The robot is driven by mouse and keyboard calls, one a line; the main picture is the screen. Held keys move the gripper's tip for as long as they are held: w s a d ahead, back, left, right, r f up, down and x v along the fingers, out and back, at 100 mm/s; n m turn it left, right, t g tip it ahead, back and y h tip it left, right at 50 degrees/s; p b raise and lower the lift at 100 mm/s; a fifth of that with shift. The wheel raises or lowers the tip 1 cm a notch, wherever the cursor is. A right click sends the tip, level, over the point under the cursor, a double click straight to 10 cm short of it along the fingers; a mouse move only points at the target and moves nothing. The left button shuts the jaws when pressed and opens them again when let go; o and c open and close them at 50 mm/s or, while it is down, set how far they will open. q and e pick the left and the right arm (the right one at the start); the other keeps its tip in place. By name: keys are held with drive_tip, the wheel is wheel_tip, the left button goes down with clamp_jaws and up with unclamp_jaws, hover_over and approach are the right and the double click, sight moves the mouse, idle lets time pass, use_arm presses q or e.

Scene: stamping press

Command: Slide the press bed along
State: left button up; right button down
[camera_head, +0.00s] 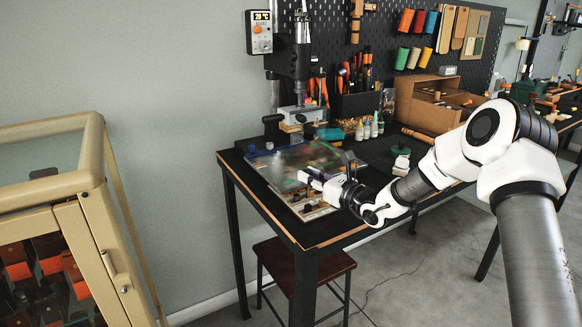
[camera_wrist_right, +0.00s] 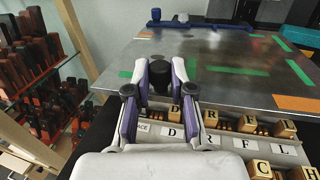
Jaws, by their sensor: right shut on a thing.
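The press bed is a flat, shiny metal plate (camera_head: 285,160) with green and orange tape marks, lying on the black table under the stamping press (camera_head: 297,70). It also fills the upper part of the right wrist view (camera_wrist_right: 235,72). My right gripper (camera_head: 307,178) reaches in over the plate's near right part. In the wrist view its fingers (camera_wrist_right: 160,66) close around a black round knob (camera_wrist_right: 160,80) at the plate's near edge. In the head view the knob is hidden by the gripper. My left gripper is not in view.
A tray of letter stamps (camera_wrist_right: 236,136) sits right beside the plate's near edge. Small bottles (camera_head: 367,129) and a wooden organiser (camera_head: 432,112) stand behind, to the right. A glass cabinet (camera_head: 85,182) stands to the left.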

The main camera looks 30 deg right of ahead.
sight(293, 169)
drive_tip(key=shift+w+a+r+b, duration=0.1)
drive_tip(key=shift+w+b, duration=1.1)
drive_tip(key=shift+w, duration=0.95)
drive_tip(key=shift+d+b+x, duration=0.15)
drive_tip(key=shift+b+x, duration=0.2)
drive_tip(key=shift+x, duration=0.35)
drive_tip(key=shift+d+b+x, duration=0.1)
drive_tip(key=shift+b+x, duration=0.2)
drive_tip(key=shift+x, duration=0.45)
drive_tip(key=shift+d+b+x, duration=0.15)
drive_tip(key=shift+b+x, duration=0.05)
drive_tip(key=shift+x, duration=0.45)
drive_tip(key=shift+d+b+x, duration=0.15)
drive_tip(key=shift+x, duration=0.55)
drive_tip(key=c, duration=1.1)
unclamp_jaws()
drive_tip(key=shift+o, duration=0.9)
drive_tip(key=shift+d, duration=0.1)
drive_tip(key=shift+s, duration=0.25)
drive_tip(key=v, duration=1.1)
drive_tip(key=shift+s+d, duration=0.1)
drive_tip(key=shift+s, duration=0.15)
